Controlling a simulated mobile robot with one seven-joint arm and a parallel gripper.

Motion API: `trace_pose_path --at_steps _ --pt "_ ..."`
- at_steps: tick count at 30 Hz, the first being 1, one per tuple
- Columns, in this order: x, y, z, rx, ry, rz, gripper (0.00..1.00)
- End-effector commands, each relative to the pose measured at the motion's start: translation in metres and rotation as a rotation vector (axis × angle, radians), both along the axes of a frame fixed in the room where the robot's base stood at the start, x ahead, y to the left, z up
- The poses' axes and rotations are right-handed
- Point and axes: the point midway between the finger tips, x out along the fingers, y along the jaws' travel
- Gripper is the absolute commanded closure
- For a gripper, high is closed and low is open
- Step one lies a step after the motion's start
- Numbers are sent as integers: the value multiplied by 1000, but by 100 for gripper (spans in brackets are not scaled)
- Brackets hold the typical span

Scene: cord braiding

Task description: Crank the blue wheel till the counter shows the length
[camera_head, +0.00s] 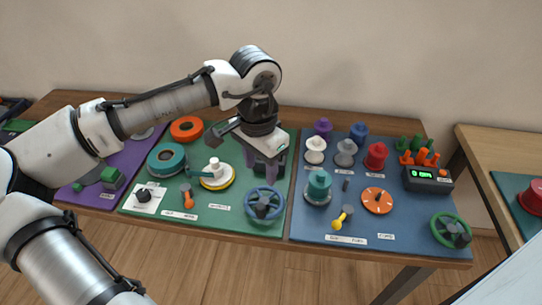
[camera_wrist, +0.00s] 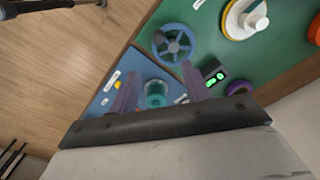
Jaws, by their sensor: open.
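The blue wheel (camera_head: 264,205) lies at the front right of the green board, with a dark hub and knob. It also shows in the wrist view (camera_wrist: 175,43), above and beyond the fingers. My gripper (camera_head: 266,172) is open and empty, pointing down over the green board just behind the wheel. Its purple fingers (camera_wrist: 162,87) show apart in the wrist view. A dark counter with a lit green display (camera_wrist: 213,77) shows beside the right finger in the wrist view. In the head view my gripper mostly covers that counter. Its digits are too small to read.
The blue board (camera_head: 400,225) on the right holds a second counter (camera_head: 428,176), a green wheel (camera_head: 451,230), an orange dial (camera_head: 377,200) and several spools. A white disc with a knob (camera_head: 216,175) and a teal spool (camera_head: 167,160) stand left of my gripper.

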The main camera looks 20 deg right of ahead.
Motion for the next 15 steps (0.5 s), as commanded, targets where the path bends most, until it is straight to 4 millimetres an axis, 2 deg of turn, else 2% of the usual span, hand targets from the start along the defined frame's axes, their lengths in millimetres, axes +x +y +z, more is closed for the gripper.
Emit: trace_pose_path --at_steps 7,15 --pt "-2 5 -23 25 16 7 52" --pt "-2 4 -75 22 15 5 52"
